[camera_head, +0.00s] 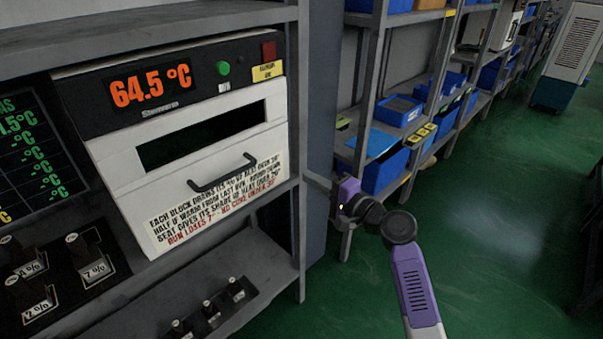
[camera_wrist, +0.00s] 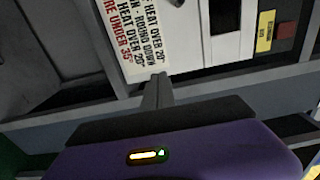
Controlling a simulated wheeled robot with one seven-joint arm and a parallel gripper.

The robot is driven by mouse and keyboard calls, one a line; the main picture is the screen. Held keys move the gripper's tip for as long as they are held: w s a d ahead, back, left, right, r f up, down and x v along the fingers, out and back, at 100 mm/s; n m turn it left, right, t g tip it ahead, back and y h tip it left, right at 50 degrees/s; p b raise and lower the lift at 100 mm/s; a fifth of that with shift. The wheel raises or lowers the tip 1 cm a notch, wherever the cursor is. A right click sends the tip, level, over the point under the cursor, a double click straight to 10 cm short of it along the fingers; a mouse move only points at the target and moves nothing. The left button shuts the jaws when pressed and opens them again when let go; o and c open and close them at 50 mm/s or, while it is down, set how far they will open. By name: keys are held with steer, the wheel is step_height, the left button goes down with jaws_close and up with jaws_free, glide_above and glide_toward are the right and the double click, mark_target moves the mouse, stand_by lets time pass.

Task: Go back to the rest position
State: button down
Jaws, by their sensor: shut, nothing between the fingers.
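My gripper (camera_head: 312,180) is at the end of my purple and black arm, just right of the oven's front near the shelf post. In the wrist view my gripper (camera_wrist: 157,85) shows as grey fingers close together with nothing between them. The white oven (camera_head: 190,180) stands to the left with its door closed and a dark handle. Its display reads 64.5 °C. The wrist view shows part of the oven's printed label (camera_wrist: 132,40), turned on its side.
A rack with blue bins (camera_head: 400,110) runs behind my arm. The green floor (camera_head: 500,210) at right is open.

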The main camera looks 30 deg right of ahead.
steer(key=s+d+r+h, duration=0.1)
steer(key=s+d+h, duration=0.3)
steer(key=s+d, duration=0.15)
steer(key=s+a+f+n+h, duration=0.3)
steer(key=s+f+n+h, duration=0.15)
steer(key=s, duration=0.65)
steer(key=s+a+n+g+y, duration=0.1)
steer(key=s+a+n, duration=0.2)
steer(key=s, duration=0.7)
steer(key=s+a+n+y, duration=0.1)
steer(key=s+a+n, duration=0.3)
steer(key=s+a, duration=0.3)
steer(key=s+a+n+g+y, duration=0.1)
steer(key=s+a, duration=0.4)
steer(key=s, duration=1)
steer(key=shift+s+a+f+n+g+y, duration=0.25)
steer(key=shift+a+n+g+y, duration=0.15)
steer(key=shift+n, duration=0.85)
